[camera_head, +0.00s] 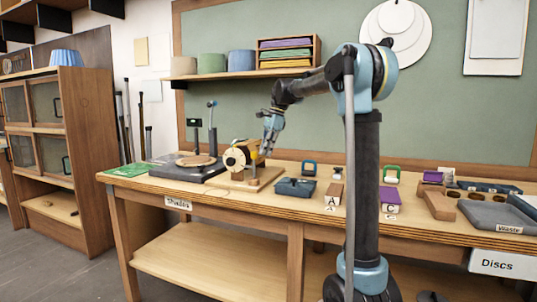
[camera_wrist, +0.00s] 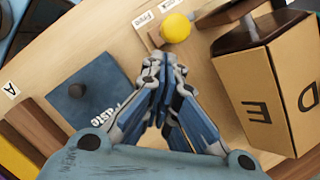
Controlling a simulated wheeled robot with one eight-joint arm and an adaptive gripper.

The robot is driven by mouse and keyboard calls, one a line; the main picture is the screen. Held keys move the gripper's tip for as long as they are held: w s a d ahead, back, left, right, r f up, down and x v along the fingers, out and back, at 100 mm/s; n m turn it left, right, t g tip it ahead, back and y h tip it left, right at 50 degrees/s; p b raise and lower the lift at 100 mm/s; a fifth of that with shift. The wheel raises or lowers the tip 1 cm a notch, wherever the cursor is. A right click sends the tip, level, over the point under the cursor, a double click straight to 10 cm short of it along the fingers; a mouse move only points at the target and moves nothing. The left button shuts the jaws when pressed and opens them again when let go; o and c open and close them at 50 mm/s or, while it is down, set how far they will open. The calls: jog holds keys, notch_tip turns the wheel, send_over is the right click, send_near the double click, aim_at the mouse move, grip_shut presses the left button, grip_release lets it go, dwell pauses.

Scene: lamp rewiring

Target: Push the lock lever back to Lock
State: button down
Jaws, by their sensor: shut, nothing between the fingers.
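The lock lever shows by its round yellow knob (camera_wrist: 175,27) at the top middle of the wrist view, on the wooden base beside small labels reading Free (camera_wrist: 144,20) and Lock. Its arm is mostly hidden, so I cannot tell its exact setting. My gripper (camera_wrist: 165,68) is shut and empty, its fingertips just below the knob in that view; I cannot tell if they touch it. In the head view my gripper (camera_head: 266,150) is at the right side of the wooden fixture (camera_head: 240,158). A lettered wooden block (camera_wrist: 274,92) with D and E faces lies to the right in the wrist view.
A blue Paste box (camera_wrist: 98,88) sits left of my gripper in the wrist view, and on the bench right of the fixture in the head view (camera_head: 295,187). A dark base with a round plate (camera_head: 195,160) is left of the fixture. A grey Waste tray (camera_head: 494,215) is far right.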

jog(key=shift+r, duration=0.8)
jog(key=w+d+r, duration=0.3)
jog(key=d+r, duration=0.2)
jog(key=r, duration=0.4)
jog(key=shift+d+r, duration=0.35)
